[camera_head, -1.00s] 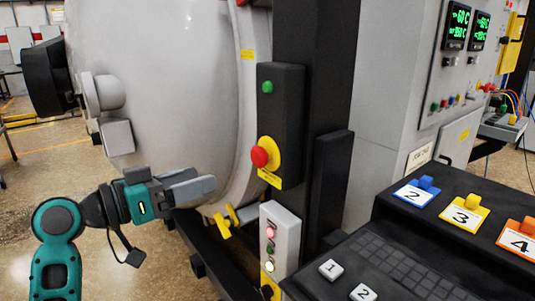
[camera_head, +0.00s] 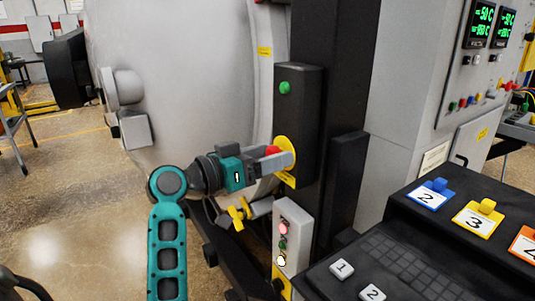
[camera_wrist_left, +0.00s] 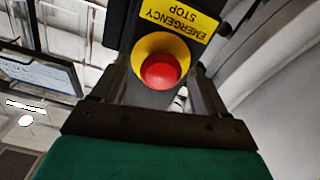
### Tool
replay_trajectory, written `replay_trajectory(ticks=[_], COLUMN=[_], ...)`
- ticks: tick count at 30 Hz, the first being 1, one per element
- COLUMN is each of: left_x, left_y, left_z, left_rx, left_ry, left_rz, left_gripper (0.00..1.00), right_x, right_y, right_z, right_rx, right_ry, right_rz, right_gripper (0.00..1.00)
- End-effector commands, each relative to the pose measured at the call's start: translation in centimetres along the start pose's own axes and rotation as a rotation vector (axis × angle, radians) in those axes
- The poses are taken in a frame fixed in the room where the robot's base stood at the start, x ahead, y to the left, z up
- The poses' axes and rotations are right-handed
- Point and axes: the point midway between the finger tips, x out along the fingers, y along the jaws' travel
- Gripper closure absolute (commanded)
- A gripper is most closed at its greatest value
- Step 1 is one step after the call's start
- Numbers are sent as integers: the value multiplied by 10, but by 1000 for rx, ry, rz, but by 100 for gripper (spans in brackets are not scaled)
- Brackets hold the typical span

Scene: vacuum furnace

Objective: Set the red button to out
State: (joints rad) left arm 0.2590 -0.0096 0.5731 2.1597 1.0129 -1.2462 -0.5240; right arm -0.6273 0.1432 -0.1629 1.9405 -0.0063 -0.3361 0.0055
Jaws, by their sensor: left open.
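The red button (camera_head: 272,151) is a round emergency stop on a yellow disc, on the lower part of a black upright panel (camera_head: 300,105) fixed to the furnace. In the head view my left gripper (camera_head: 285,160) is at the button and partly hides it. In the left wrist view the red button (camera_wrist_left: 161,71) shows whole, with its yellow ring and an "EMERGENCY STOP" label (camera_wrist_left: 180,18). The two fingers of my left gripper (camera_wrist_left: 163,85) stand open on either side of it. I cannot tell whether they touch it. My right gripper is not in view.
A green button (camera_head: 285,87) sits higher on the same panel. Below is a grey box (camera_head: 292,235) with small lamps, beside a yellow valve handle (camera_head: 238,215). A dark console (camera_head: 400,265) with numbered blocks fills the lower right.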

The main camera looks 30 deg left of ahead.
Motion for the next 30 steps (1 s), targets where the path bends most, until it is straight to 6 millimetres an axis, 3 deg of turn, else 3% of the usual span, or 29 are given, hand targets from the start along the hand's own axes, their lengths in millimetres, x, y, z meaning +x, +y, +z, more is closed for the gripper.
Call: replay_trajectory(ticks=[8, 30], left_x=[2, 1], left_y=[0, 0], left_z=[0, 0], left_rx=[0, 0], left_ry=[-1, -1], left_rz=[0, 0], left_gripper=[26, 97], right_x=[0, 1], right_y=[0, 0], right_z=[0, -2], right_rx=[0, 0], right_ry=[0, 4], right_rz=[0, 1], right_gripper=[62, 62])
